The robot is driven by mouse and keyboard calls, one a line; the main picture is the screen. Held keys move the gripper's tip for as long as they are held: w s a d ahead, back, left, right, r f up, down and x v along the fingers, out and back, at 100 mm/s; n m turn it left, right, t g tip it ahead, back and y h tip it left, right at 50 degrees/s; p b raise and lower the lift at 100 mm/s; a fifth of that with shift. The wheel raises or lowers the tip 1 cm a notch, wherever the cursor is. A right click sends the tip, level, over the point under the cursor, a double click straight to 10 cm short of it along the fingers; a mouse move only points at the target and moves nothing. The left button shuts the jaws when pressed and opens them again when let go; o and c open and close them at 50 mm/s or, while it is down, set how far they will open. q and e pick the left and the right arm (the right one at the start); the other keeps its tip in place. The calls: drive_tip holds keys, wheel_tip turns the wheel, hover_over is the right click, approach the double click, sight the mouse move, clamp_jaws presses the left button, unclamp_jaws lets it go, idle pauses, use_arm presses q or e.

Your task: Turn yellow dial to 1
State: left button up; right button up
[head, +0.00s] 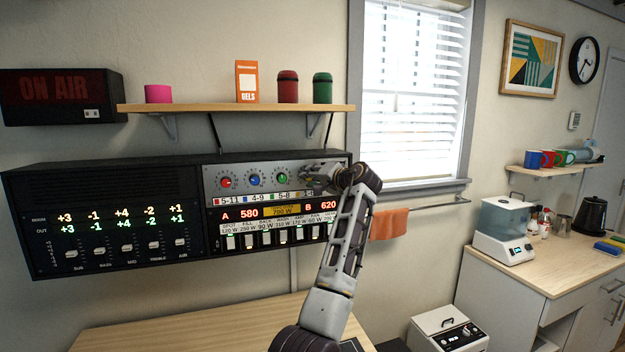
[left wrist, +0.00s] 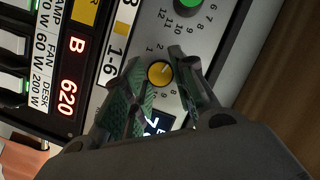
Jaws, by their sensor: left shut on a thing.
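The yellow dial (left wrist: 160,73) shows in the left wrist view on the grey panel, with small black numbers around it. My left gripper (left wrist: 153,77) has its two green-padded fingers on either side of the dial and is shut on it. The dial's pointer setting is too small to read surely. A label "1-6" (left wrist: 116,48) with a yellow patch is beside it. In the head view my left gripper (head: 316,181) is at the right end of the dial row and hides the yellow dial. My right gripper is not in view.
The red dial (head: 226,183), blue dial (head: 254,181) and green dial (head: 282,180) sit left of my gripper. Below are lit readouts (head: 280,211) and a row of white switches (head: 266,239). A shelf (head: 225,107) with small objects is above. An orange towel (head: 388,223) hangs right.

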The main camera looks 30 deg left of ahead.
use_arm(q)
drive_tip(key=n+t+h, duration=0.1)
drive_tip(key=n, duration=0.2)
drive_tip(key=n+h, duration=0.1)
drive_tip(key=n, duration=0.2)
drive_tip(key=n+t+h, duration=0.1)
drive_tip(key=n+h, duration=0.1)
drive_tip(key=n, duration=0.1)
drive_tip(key=shift+s+a+f+t, duration=0.1)
drive_tip(key=shift+s+a+t, duration=0.1)
drive_tip(key=shift+t, duration=0.1)
idle(0.4)
drive_tip(key=o, duration=1)
drive_tip(key=shift+o, duration=0.2)
drive_tip(key=shift+r, duration=0.25)
drive_tip(key=shift+s+d, duration=0.1)
